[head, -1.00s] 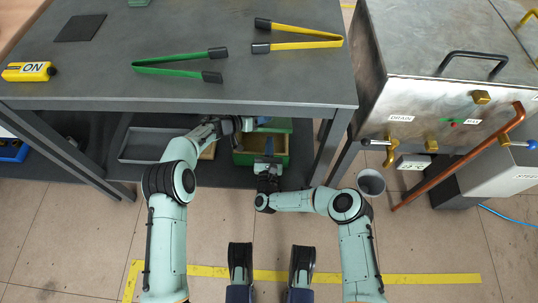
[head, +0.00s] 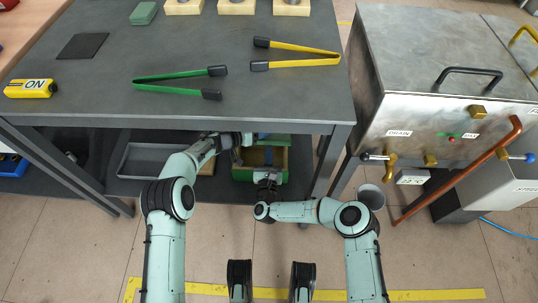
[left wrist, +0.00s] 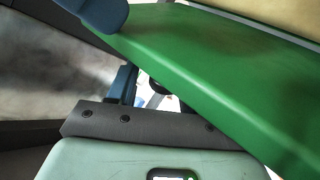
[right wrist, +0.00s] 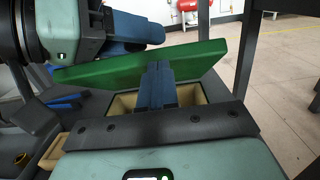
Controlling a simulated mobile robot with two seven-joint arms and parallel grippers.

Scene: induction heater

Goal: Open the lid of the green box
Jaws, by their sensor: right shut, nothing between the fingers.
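The green box (head: 243,174) stands on the shelf under the table. Its green lid (right wrist: 110,72) is raised and tilted, with the tan inside of the box (right wrist: 122,103) showing below it. My right gripper (right wrist: 156,72) is shut and empty, its blue fingers over the box opening in front of the lid; contact is unclear. It also shows in the head view (head: 268,165). My left gripper (right wrist: 145,30) is just above the lid. In the left wrist view the lid (left wrist: 215,75) crosses close in front and hides part of it; one blue finger (left wrist: 122,85) shows off-centre, suggesting open jaws.
A grey tray (head: 125,170) lies on the shelf left of the box. The tabletop (head: 110,60) above carries green tongs (head: 180,75) and yellow tongs (head: 300,62). A table leg (head: 328,160) stands right of the box, and a bucket (head: 371,196) is on the floor.

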